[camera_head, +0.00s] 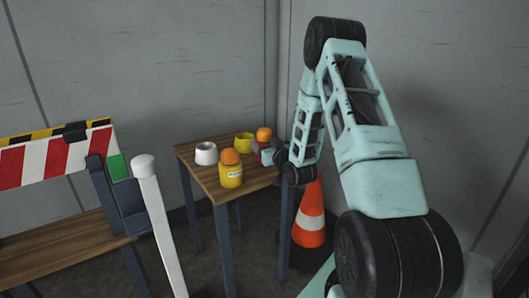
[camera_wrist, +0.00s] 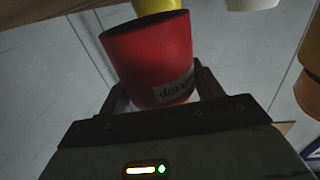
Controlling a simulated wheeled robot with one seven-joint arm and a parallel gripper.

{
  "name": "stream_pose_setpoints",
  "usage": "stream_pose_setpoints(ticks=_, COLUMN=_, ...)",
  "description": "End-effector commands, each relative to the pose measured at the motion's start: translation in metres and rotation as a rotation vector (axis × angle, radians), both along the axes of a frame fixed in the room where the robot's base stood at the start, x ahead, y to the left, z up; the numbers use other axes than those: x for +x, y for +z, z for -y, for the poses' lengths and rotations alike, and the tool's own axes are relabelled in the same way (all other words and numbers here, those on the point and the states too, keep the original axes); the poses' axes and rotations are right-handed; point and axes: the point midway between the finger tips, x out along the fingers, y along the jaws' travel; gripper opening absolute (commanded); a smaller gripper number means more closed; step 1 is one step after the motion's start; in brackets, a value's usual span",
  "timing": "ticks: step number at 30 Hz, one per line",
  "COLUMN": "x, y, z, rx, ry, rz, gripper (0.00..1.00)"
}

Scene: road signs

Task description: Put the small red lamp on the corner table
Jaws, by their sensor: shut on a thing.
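The small red lamp is held in my gripper (camera_head: 264,151). In the wrist view its red body (camera_wrist: 150,55), with a pale label, stands between the two fingers of my gripper (camera_wrist: 155,88). In the head view its orange dome (camera_head: 264,134) shows above the gripper, and most of the red body is hidden. The wooden corner table (camera_head: 205,178) stands against the walls. The lamp is at the table's far right corner; I cannot tell whether it touches the top.
On the table are a white cup-like piece (camera_head: 206,154), a yellow one (camera_head: 244,143) and a yellow lamp with an orange dome (camera_head: 231,172). A traffic cone (camera_head: 310,222) stands right of the table. A striped barrier (camera_head: 65,155), a bench (camera_head: 60,240) and a white post (camera_head: 160,225) are left.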

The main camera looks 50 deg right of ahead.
Motion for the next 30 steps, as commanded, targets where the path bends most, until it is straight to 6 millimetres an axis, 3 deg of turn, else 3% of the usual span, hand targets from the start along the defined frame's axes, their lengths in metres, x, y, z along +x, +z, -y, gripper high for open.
stream_pose_setpoints(ticks=4, x=0.0, y=-0.021, z=0.0, rx=0.001, ry=0.0, rz=0.001, gripper=0.34)
stream_pose_setpoints(ticks=14, x=0.0, y=-0.024, z=0.0, rx=0.0, ry=0.0, rz=0.001, gripper=0.34)
stream_pose_setpoints(ticks=15, x=0.0, y=-0.023, z=0.0, rx=0.0, ry=0.0, rz=0.0, gripper=0.74)
stream_pose_setpoints(ticks=17, x=0.0, y=-0.023, z=0.0, rx=0.0, ry=0.0, rz=0.0, gripper=0.87)
stream_pose_setpoints(ticks=27, x=0.0, y=-0.019, z=0.0, rx=0.0, ry=0.0, rz=0.0, gripper=0.87)
stream_pose_setpoints(ticks=30, x=-0.011, y=-0.022, z=-0.003, rx=0.001, ry=-0.001, rz=-0.003, gripper=0.87)
